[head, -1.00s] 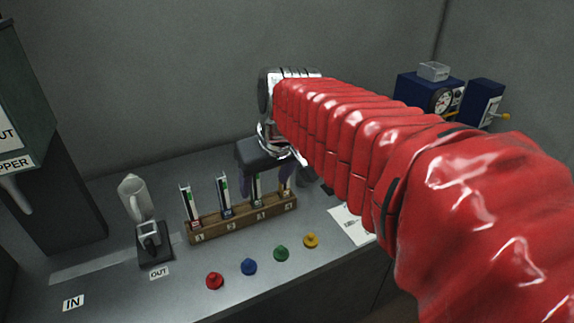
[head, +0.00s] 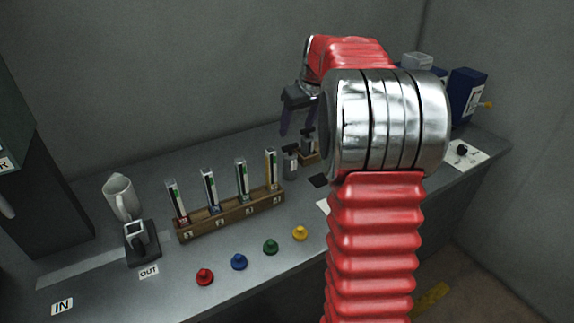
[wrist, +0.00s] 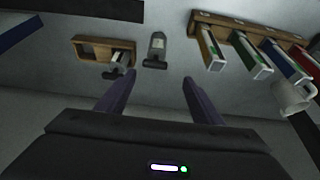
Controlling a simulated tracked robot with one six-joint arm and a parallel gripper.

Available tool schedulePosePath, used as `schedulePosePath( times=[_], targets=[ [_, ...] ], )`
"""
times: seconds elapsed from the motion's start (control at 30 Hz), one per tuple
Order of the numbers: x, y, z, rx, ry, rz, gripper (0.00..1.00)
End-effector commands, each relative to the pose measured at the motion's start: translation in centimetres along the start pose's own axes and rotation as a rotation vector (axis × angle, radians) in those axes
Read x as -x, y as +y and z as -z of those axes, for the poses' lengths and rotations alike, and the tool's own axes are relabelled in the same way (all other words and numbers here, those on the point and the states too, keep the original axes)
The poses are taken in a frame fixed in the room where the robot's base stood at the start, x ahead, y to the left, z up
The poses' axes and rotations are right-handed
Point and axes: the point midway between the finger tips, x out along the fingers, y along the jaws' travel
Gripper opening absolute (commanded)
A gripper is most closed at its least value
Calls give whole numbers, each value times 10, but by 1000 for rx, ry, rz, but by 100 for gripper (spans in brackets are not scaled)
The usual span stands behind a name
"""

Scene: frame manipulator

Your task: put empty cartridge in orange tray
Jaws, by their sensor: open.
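My gripper (head: 297,120) is open and empty above the bench. In the wrist view its two purple fingers (wrist: 158,79) are spread apart. A small grey canister-like cartridge (head: 290,162) stands on the bench; it also shows in the wrist view (wrist: 157,46), beyond the gap between the fingers and apart from them. Beside it is a small orange-brown tray (head: 314,158), also in the wrist view (wrist: 88,50). A second grey canister (head: 308,138) is in or at this tray. I cannot tell which canister is empty. My arm hides part of the bench behind it.
A wooden rack (head: 235,216) holds several upright coloured cartridges. A white jug (head: 120,197) and a dark stand (head: 142,243) are at left. Red, blue, green and yellow knobs line the front. A blue box (head: 465,95) stands back right.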

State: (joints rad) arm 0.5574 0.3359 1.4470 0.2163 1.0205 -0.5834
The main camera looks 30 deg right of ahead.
Motion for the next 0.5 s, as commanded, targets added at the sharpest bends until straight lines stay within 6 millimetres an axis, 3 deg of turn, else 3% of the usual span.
schedulePosePath(
  times=[0.13, 0.5],
  targets=[
    [-6, 12, 3, -2, 1, 0, 61],
    [-9, 12, 3, -1, 0, 1, 61]
  ],
)
